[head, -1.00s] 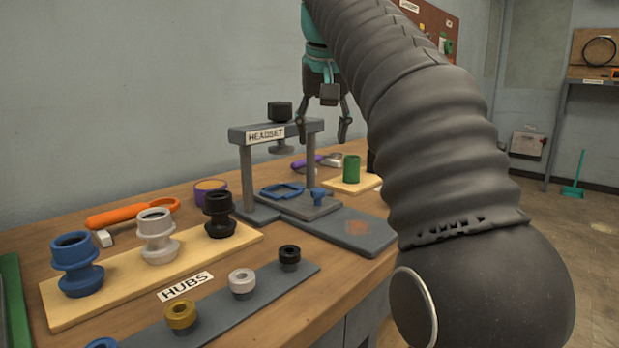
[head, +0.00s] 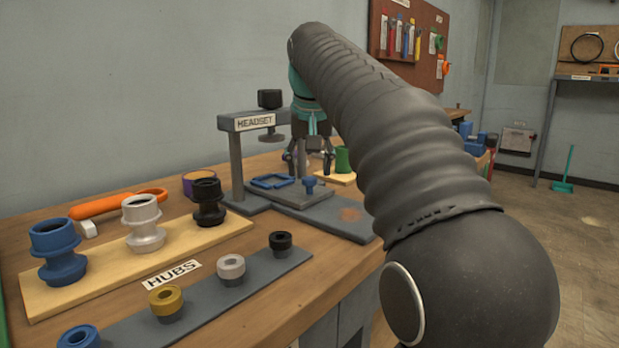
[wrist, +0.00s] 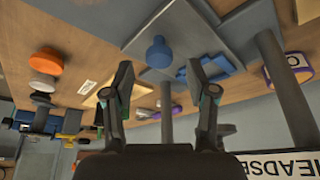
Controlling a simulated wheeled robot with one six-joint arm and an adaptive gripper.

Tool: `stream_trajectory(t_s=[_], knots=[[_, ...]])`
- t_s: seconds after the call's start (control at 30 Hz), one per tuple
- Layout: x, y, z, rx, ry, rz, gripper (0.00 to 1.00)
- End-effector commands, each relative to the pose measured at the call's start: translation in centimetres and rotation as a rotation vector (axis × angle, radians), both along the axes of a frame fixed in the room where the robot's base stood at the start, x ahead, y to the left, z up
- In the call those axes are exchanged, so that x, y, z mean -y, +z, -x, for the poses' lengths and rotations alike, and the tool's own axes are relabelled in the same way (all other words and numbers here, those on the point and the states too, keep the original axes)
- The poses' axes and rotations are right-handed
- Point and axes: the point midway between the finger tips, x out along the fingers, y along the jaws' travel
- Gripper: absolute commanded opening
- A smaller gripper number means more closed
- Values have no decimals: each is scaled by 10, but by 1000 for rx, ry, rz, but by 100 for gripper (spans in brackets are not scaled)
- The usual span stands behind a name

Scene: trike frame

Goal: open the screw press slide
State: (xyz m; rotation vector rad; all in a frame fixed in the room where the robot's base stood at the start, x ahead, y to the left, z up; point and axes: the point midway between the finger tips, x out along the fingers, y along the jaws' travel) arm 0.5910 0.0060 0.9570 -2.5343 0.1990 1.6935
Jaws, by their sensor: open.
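The screw press (head: 237,165) is a grey frame labelled HEADSET with a black screw knob on top. Its slide (head: 300,197) is a flat grey plate low under the frame, bearing a blue rectangular ring and an upright blue knob (head: 310,184). My gripper (head: 308,170) is open and empty, pointing down just above and behind the blue knob in the head view. In the wrist view the blue knob (wrist: 158,52) shows between the spread fingers but beyond them, apart from both. My arm hides the press's right post.
A green cylinder (head: 342,160) stands on a wooden board close to the right finger. Hubs (head: 143,222) stand on a board at the left.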

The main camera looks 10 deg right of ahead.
Motion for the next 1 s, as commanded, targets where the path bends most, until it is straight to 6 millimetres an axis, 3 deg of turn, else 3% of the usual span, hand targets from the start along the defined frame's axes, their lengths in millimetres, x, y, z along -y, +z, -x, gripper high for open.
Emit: stream_trajectory(t_s=[0.2, 0.53, 0.77, 1.0], knots=[[1, -16, -7, 0, 0, 0, 57], [1, -18, -7, 0, 0, 0, 57], [1, -18, -7, 0, 0, 0, 0], [0, -18, -6, 0, 4, -1, 0]])
